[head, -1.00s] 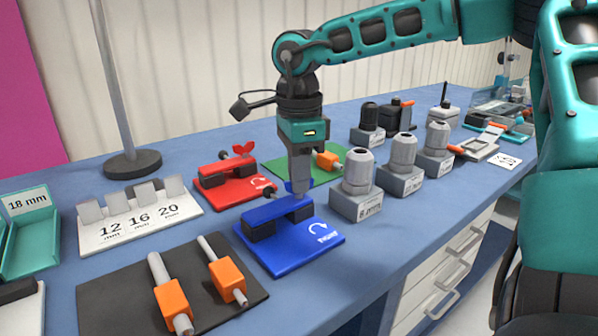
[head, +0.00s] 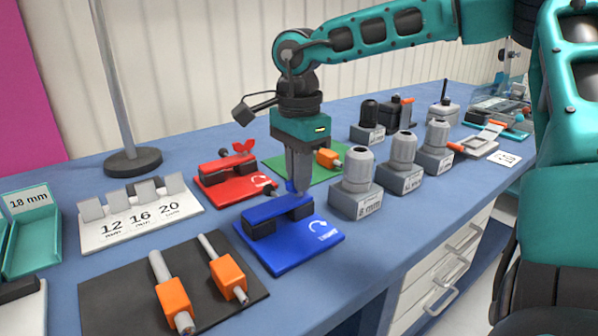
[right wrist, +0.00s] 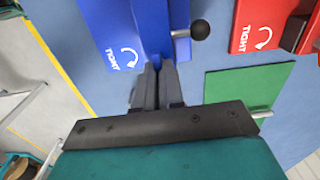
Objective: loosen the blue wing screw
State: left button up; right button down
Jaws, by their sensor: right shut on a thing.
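The blue clamp block (head: 278,216) stands on a blue base plate (head: 300,250) with a white curved arrow. A small part of the blue wing screw (head: 291,187) shows beside my right gripper's fingertips (head: 298,190). My right gripper points down at the far end of the block and is shut on the wing screw. In the right wrist view the fingers (right wrist: 158,68) are close together at the end of the blue block (right wrist: 152,28), and hide most of the screw. The plate there shows "TIGHT" and an arrow. My left gripper is not in view.
A red clamp (head: 228,168) stands behind on the left, and a green plate (head: 300,168) lies behind my gripper. Grey cylinders on blocks (head: 357,185) stand close on the right. A dark mat (head: 205,310) with orange-collared rods lies in front on the left.

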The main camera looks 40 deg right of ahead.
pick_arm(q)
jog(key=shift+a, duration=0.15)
pick_arm(e)
jog(key=c, duration=1.2)
grip_release()
jog(key=shift+c, duration=0.2)
jog(key=shift+r, duration=0.1)
pick_arm(q)
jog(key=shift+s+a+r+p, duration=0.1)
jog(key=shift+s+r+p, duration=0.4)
jog(key=shift+p, duration=0.75)
pick_arm(e)
notch_tip(320, 180, up, 13)
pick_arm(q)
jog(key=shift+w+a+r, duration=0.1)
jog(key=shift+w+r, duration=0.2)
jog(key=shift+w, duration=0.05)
